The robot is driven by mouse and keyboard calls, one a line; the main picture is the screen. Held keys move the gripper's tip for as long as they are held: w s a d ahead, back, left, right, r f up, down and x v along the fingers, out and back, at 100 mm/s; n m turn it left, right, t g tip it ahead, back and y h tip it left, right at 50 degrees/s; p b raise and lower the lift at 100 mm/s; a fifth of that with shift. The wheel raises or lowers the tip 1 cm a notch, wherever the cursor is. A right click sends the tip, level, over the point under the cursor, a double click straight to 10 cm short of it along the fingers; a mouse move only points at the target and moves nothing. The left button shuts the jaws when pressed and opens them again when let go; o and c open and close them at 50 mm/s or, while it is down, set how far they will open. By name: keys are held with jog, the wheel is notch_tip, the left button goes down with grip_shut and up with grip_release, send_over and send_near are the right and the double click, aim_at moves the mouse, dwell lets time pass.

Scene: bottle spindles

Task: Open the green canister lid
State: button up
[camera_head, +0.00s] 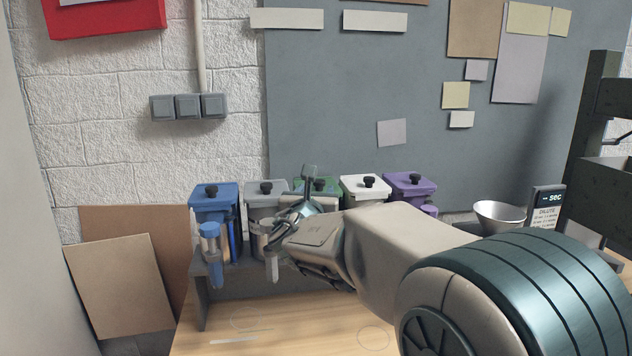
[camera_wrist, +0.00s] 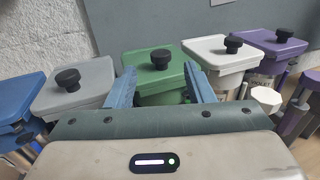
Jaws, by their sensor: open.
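The green canister stands in the middle of a row of canisters on a raised rack. Its green lid (camera_wrist: 160,68) lies flat on top and carries a black knob (camera_wrist: 160,58). In the head view my arm hides most of it, and only part of the green lid (camera_head: 328,186) shows. My gripper (camera_wrist: 160,82) is open and empty, with one blue-grey finger on each side of the green lid's near part in the wrist view. The knob stands beyond the fingertips. I cannot tell whether the fingers touch the lid.
A grey canister (camera_head: 266,188) and a blue canister (camera_head: 215,195) stand to the left, a white one (camera_head: 366,186) and a purple one (camera_head: 411,184) to the right. A blue-capped tube (camera_head: 211,245) hangs at the rack's front. A metal funnel (camera_head: 499,214) is farther right.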

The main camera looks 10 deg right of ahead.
aim_at(319, 183)
jog(key=shift+p+x, duration=0.5)
jog(key=shift+x, duration=2.1)
grip_shut()
